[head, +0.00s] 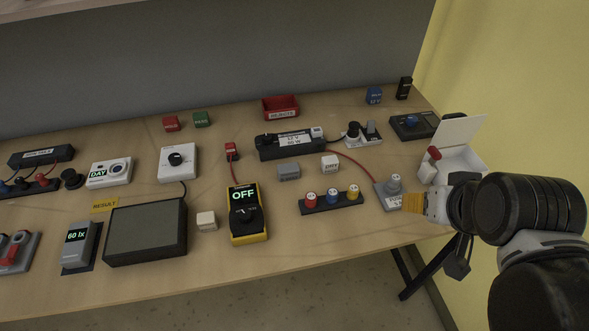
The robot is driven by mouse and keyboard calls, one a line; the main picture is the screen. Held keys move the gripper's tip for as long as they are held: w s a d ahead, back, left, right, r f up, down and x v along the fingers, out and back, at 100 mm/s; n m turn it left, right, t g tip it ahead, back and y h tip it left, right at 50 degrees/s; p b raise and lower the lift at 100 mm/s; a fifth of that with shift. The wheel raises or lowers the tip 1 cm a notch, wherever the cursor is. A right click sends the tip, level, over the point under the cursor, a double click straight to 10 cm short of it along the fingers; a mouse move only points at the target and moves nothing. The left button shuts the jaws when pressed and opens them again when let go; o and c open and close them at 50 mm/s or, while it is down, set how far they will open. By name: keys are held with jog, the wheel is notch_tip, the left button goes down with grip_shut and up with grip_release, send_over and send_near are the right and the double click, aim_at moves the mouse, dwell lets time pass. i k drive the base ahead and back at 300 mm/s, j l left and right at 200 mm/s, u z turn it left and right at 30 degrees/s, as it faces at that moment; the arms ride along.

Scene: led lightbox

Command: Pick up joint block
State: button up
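No block can be surely read as the joint block. A small white block (330,163) with dark print I cannot read clearly sits mid-table. A plain grey block (289,172) lies just left of it, and a beige block (206,220) stands farther left, beside the yellow meter. My gripper (424,206) is at the right, over the table's right end, seen from the side and partly hidden by my wrist. It is well to the right of these blocks. Its finger opening does not show clearly.
A grey base with a knob (391,187) stands close to my gripper's tip. A white open box (458,160) is behind my wrist. A strip with red, blue and yellow posts (331,201) lies in front of the white block. A yellow meter (246,217) reads OFF.

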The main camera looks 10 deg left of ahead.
aim_at(290, 171)
jog(key=k+j+u, duration=0.1)
jog(key=j+u, duration=0.2)
jog(key=j, duration=0.35)
jog(key=j+u, duration=0.3)
jog(key=j, duration=0.4)
jog(key=k, duration=0.05)
